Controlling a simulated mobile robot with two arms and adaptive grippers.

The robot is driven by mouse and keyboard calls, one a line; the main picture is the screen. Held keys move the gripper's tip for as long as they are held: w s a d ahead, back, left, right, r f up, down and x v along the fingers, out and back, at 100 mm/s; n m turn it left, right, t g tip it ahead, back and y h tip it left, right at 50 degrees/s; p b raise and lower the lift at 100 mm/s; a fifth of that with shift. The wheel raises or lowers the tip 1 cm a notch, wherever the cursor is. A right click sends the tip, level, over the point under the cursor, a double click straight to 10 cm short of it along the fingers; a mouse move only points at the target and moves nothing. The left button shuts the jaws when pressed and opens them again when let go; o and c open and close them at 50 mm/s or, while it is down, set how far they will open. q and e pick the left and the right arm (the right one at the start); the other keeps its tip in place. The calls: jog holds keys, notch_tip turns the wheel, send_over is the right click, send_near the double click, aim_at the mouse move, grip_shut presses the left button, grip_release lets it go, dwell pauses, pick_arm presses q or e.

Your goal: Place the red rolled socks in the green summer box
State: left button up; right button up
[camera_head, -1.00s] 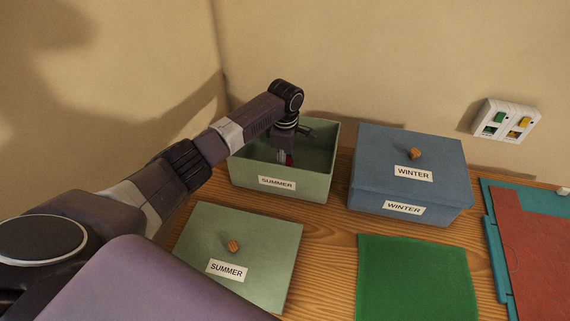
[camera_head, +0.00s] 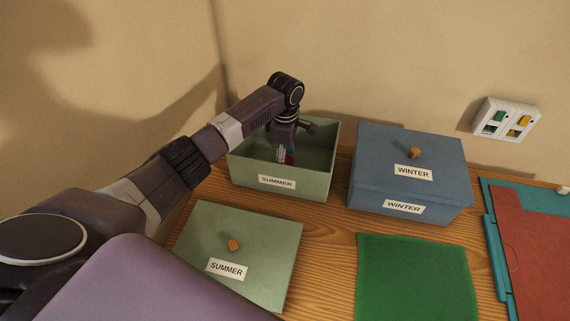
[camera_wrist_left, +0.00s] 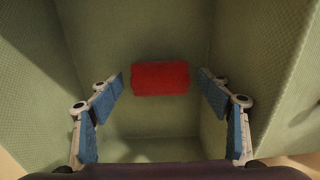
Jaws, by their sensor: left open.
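The green summer box (camera_head: 310,186) stands open on the wooden surface near the wall. My left gripper (camera_head: 286,156) points down inside it. In the left wrist view, the red rolled socks (camera_wrist_left: 160,78) lie inside the box, between and beyond the open blue-padded fingers of my left gripper (camera_wrist_left: 160,94). A gap shows on each side between the socks and the fingers. In the head view only a bit of red (camera_head: 289,159) shows beside the fingers. The green summer lid (camera_head: 255,245) with an orange knob lies flat in front of the box. My right gripper is not in view.
A closed blue winter box (camera_head: 365,185) stands right of the summer box. A green cloth (camera_head: 417,280) lies in front of it. A teal and red board or folder (camera_head: 540,250) is at the right. A white switch panel (camera_head: 506,120) is on the wall.

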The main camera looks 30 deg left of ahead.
pick_arm(q)
notch_tip(320, 180, up, 10)
jog(key=b, duration=0.1)
jog(key=shift+r, duration=0.25)
dwell(0.4)
